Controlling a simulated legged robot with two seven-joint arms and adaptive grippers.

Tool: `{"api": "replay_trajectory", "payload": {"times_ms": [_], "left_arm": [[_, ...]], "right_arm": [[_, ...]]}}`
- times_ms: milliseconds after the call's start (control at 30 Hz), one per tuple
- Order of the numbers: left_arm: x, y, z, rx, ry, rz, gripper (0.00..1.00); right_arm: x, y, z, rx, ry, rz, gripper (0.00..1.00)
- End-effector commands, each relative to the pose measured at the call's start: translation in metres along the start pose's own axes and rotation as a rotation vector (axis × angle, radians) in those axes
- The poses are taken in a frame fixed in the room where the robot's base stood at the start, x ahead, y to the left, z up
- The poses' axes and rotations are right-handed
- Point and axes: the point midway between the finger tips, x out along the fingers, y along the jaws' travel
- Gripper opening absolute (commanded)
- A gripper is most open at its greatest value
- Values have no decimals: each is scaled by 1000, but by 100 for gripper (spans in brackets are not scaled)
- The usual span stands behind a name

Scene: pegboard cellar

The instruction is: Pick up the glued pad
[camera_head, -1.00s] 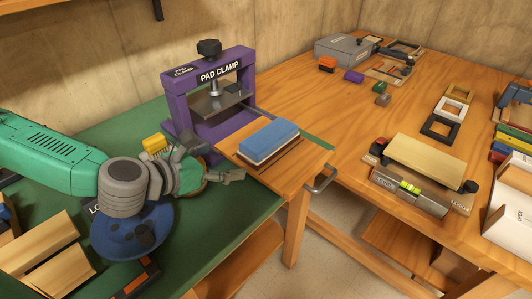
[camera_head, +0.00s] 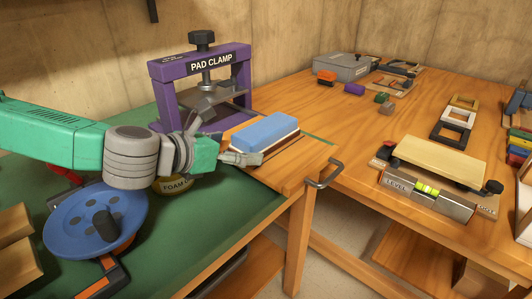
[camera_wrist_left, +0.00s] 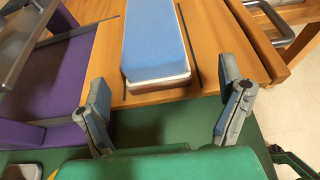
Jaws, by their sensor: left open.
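The glued pad (camera_head: 266,131) has a blue top, a pale middle layer and a dark base. It lies flat on a wooden board (camera_head: 275,167) in front of the purple pad clamp (camera_head: 163,97). My left gripper (camera_head: 224,131) is open and empty at the pad's near left end. In the left wrist view the pad (camera_wrist_left: 155,40) points away from me, its near end just beyond and between the spread fingers of the gripper (camera_wrist_left: 162,77). Neither finger appears to touch it. My right gripper is not in view.
The clamp frame stands close to the left of the pad. A metal handle (camera_head: 325,175) sticks out at the board's right edge. A blue disc (camera_head: 75,222) and a labelled tin (camera_head: 174,185) are near my arm. A level (camera_head: 428,193) lies at right.

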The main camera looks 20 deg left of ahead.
Motion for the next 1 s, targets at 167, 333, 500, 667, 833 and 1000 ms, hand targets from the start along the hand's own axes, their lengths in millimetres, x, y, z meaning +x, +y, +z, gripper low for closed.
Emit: {"api": "replay_trajectory", "payload": {"times_ms": [167,333,500,667,833,1000], "left_arm": [[2,2,-2,-2,-1,-2,88],[26,6,-5,-2,0,-1,88],[48,7,-4,-2,0,-3,88],[52,5,-2,-2,-1,-2,88],[52,6,-2,-2,-1,-2,81],[52,7,-3,-3,-1,-2,31]], "right_arm": [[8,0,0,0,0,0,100],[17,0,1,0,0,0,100],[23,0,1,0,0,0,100],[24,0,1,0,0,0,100],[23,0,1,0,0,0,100],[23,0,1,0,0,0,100]]}}
